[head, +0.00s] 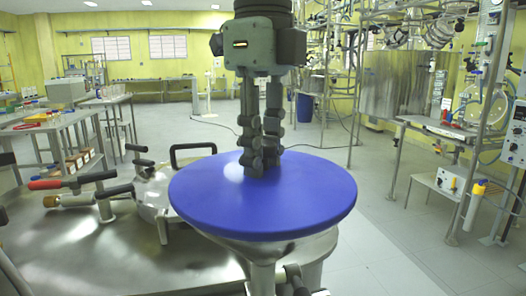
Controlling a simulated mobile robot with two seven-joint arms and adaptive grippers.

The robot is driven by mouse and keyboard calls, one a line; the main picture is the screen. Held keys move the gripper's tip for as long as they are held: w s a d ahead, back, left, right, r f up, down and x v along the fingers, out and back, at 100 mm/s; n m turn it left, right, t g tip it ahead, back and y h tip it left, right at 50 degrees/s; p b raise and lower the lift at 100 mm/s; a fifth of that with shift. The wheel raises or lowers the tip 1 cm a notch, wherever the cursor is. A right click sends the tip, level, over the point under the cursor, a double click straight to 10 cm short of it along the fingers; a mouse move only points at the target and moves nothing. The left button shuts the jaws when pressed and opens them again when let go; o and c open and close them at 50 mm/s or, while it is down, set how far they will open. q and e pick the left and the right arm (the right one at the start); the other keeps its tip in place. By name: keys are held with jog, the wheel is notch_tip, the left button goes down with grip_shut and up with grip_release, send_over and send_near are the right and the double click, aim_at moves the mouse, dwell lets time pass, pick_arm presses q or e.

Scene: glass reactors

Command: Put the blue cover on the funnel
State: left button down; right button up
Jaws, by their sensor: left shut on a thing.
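The blue cover (310,203) is a wide round disc, level, in the middle of the head view. It lies over the top of the steel funnel (268,248) and hides its rim. I cannot tell whether a small gap is left between them. My left gripper (262,168) points straight down at the cover's middle. Its fingers are shut on the cover, and they hide the part they hold. My right gripper is not in view.
A steel vessel top with a round lid (152,190), a black handle and clamp levers stands left of the funnel. A red-handled valve (60,183) is further left. Benches (70,125) stand behind at left. Pipe frames and a panel stand at right. The floor (385,225) between is clear.

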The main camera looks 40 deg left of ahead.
pick_arm(q)
jog(key=shift+f, duration=0.1)
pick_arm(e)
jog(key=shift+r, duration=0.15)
pick_arm(q)
jog(key=c, duration=1.2)
grip_release()
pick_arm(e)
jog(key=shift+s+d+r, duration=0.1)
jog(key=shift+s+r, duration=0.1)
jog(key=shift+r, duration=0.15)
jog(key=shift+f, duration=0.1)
